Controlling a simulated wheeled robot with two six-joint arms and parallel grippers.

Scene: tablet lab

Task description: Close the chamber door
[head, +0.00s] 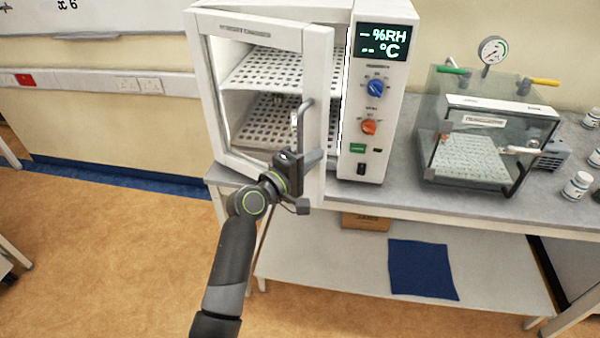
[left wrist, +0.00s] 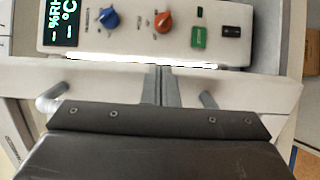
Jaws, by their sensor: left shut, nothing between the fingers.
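The white chamber door (head: 317,95) stands partly open in the head view, its free right edge out from the control panel. In the left wrist view the door frame (left wrist: 245,92) runs below a bright, narrow gap beside the panel. The grey door handle (head: 306,110) is upright on the door's right side; its ends show in the left wrist view (left wrist: 50,102). My left gripper (head: 298,160) is shut and empty at the handle's lower part, its fingers (left wrist: 163,82) over the door frame. Whether they touch it I cannot tell. My right gripper is not in view.
The control panel (head: 372,105) with knobs is right of the door. A blue cloth (head: 422,268) lies on the lower shelf.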

